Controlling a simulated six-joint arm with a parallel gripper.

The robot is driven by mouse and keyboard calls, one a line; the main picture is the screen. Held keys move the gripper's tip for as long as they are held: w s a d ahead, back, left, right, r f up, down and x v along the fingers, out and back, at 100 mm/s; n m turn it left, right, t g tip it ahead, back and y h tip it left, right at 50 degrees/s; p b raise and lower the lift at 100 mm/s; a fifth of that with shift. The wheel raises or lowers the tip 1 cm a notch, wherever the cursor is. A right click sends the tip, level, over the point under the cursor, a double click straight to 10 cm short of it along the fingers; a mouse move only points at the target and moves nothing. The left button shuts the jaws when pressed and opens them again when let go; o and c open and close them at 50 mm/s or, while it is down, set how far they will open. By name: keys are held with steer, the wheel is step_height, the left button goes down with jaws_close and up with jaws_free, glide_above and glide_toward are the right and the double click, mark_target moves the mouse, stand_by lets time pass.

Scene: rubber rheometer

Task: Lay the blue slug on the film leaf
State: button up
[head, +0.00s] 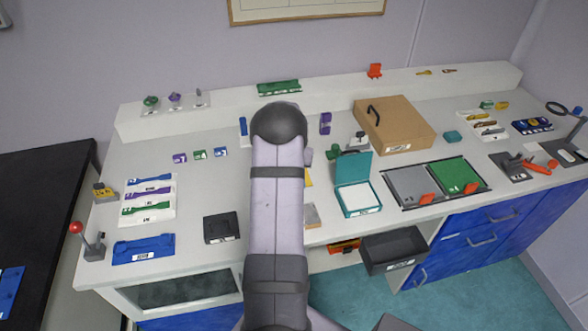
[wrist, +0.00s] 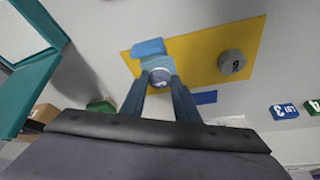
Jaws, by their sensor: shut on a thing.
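In the wrist view my gripper (wrist: 160,86) is shut on a small, round, light-blue piece (wrist: 159,74), which I take to be the blue slug. It is over the yellow mat (wrist: 199,68). A flat blue patch (wrist: 148,47) shows on the mat just beyond the fingertips; I cannot tell whether it is a film leaf. I cannot tell whether the slug touches the mat. A white sheet (head: 357,197) lies in the open teal box (head: 351,211) in the head view. My arm hides the gripper, the slug and most of the mat there.
A grey numbered cylinder (wrist: 232,63) stands on the mat, right of the fingers. The teal box also shows at left in the wrist view (wrist: 32,86). Grey (head: 411,184) and green (head: 455,175) panels lie right of it. A black block (head: 221,228) sits left of my arm.

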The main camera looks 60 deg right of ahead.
steer(key=shift+f, duration=0.2)
steer(key=o, duration=1)
steer(key=shift+r, duration=0.1)
steer(key=shift+r, duration=0.25)
steer(key=b+v, duration=0.4)
steer(key=v, duration=0.7)
steer(key=shift+s+a+r, duration=0.1)
steer(key=shift+a+r, duration=0.05)
steer(key=shift+r, duration=0.25)
